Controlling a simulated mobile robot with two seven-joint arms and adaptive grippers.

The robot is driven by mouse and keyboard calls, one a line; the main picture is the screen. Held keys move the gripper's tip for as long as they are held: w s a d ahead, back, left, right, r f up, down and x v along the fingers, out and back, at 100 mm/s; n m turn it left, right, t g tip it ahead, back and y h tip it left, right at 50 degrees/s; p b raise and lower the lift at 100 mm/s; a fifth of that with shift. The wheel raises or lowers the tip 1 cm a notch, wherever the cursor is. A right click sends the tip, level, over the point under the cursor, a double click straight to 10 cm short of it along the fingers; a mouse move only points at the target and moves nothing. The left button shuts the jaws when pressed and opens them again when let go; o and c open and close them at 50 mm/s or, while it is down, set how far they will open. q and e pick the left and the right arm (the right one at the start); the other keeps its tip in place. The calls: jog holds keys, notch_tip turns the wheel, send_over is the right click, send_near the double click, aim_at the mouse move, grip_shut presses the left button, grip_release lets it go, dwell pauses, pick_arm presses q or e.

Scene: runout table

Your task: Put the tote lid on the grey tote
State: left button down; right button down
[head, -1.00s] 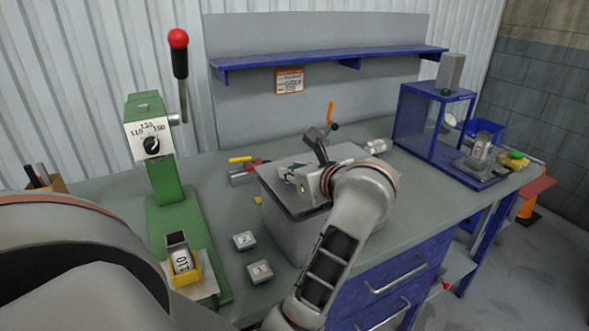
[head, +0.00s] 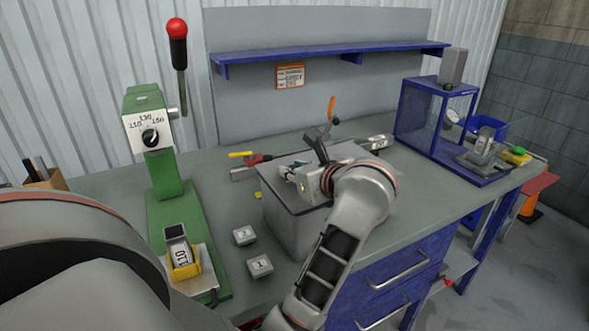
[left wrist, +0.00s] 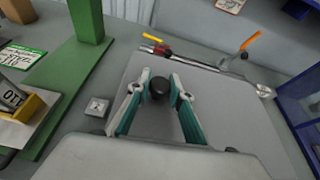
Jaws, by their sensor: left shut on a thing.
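The grey tote (head: 284,225) stands on the bench in the middle of the head view. The grey tote lid (head: 345,150) lies flat over the tote's top, its edges close to the rim. I cannot tell whether it is fully seated. In the left wrist view the lid (left wrist: 225,110) has a round black knob (left wrist: 159,87). My left gripper (head: 290,174) is over the lid. Its teal-padded fingers (left wrist: 159,97) are shut on the knob. My arm hides part of the lid and the tote's right side. My right gripper is not in view.
A green press (head: 170,190) stands left of the tote, with two numbered blocks (head: 252,252) between them. Tools with orange and yellow handles (head: 245,156) lie behind the tote. A blue-framed case (head: 430,125) stands at the right.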

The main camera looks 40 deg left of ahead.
pick_arm(q)
jog(key=shift+f+b, duration=0.3)
jog(key=c, duration=1.7)
grip_release()
